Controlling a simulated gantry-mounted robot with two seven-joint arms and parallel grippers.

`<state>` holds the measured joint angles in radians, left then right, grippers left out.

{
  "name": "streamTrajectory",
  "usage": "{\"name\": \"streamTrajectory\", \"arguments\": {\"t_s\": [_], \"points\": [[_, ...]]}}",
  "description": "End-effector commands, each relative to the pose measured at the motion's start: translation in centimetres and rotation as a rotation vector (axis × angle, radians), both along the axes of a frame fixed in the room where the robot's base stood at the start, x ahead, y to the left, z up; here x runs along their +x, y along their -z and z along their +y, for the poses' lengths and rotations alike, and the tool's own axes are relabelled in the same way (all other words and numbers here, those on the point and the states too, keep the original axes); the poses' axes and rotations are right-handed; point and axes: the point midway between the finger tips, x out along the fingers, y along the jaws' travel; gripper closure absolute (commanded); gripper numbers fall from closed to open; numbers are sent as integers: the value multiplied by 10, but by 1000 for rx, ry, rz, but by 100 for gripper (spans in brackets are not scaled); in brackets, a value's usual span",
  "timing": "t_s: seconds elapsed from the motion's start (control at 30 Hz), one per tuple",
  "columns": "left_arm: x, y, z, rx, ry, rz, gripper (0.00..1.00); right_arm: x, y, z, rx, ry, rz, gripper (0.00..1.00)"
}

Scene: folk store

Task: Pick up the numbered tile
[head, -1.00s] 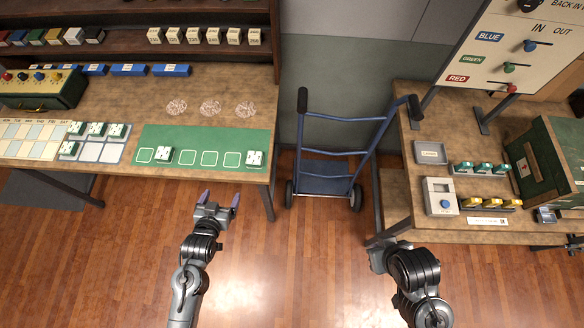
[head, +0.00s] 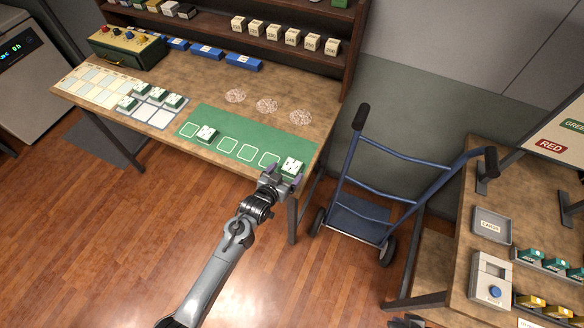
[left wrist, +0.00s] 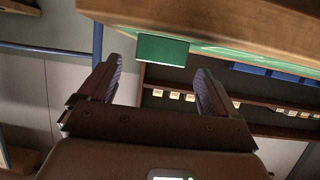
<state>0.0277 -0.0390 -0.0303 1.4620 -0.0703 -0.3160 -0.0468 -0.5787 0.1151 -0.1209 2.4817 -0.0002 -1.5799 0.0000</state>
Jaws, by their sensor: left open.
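A white-faced tile with green sides (head: 292,165) sits at the right end of the green mat (head: 222,121), by the table's front edge. Its face marks are too small to read. My left gripper (head: 283,175) is open at the near side of this tile, its fingers reaching toward it. In the left wrist view the tile's green side (left wrist: 162,50) shows ahead, between the line of the two open fingers (left wrist: 158,82), with no grip on it visible. Another such tile (head: 206,133) lies further left on the mat.
More tiles (head: 158,94) stand on a pale grid at the left. The table edge (left wrist: 190,14) runs close to my left gripper. A blue hand truck (head: 385,175) stands right of the table, and a second table (head: 455,270) is beyond it.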

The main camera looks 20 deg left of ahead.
Motion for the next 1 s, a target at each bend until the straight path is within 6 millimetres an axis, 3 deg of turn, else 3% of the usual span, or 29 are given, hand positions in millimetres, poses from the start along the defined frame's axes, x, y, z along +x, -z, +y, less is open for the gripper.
{"name": "streamTrajectory", "arguments": {"t_s": [0.17,0.53,0.9,1.0], "points": [[8,2,-1,0,0,-1,8,0,1,-2,-9,-5,1,100],[45,18,-5,1,0,0,8,-1,7,-3,-11,-5,2,100],[50,20,-5,1,0,0,8,-1,8,-1,-1,0,3,100],[50,20,-5,0,0,0,24,-1,8,0,0,2,3,100]]}}
